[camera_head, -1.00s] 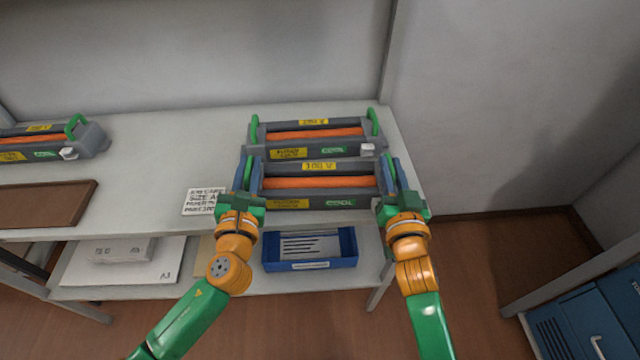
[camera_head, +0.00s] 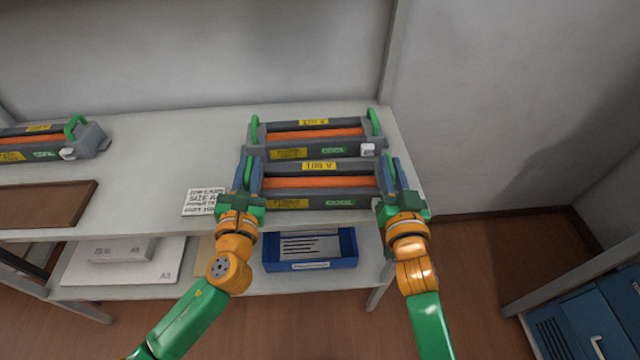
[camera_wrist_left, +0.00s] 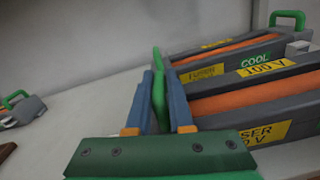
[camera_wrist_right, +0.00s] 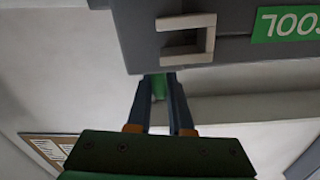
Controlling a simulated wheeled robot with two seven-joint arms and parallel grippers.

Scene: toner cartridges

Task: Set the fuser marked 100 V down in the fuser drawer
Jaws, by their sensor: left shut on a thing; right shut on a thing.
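The fuser marked 100 V (camera_head: 320,182) is a grey unit with an orange roller, yellow labels and green end handles. It is level at the front right of the table, and I cannot tell whether it touches the top. My left gripper (camera_head: 248,175) is shut on its left handle, as the left wrist view shows (camera_wrist_left: 159,95). My right gripper (camera_head: 391,174) is shut on its right handle; the green handle shows between the fingers in the right wrist view (camera_wrist_right: 158,88). I cannot make out a fuser drawer in these views.
A similar fuser (camera_head: 315,134) stands close behind the held one. Another fuser (camera_head: 45,143) and a brown board (camera_head: 45,205) are at the left. A white sign (camera_head: 201,202) and blue tray (camera_head: 309,266) are nearby. Blue cabinets (camera_head: 590,325) stand at the lower right.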

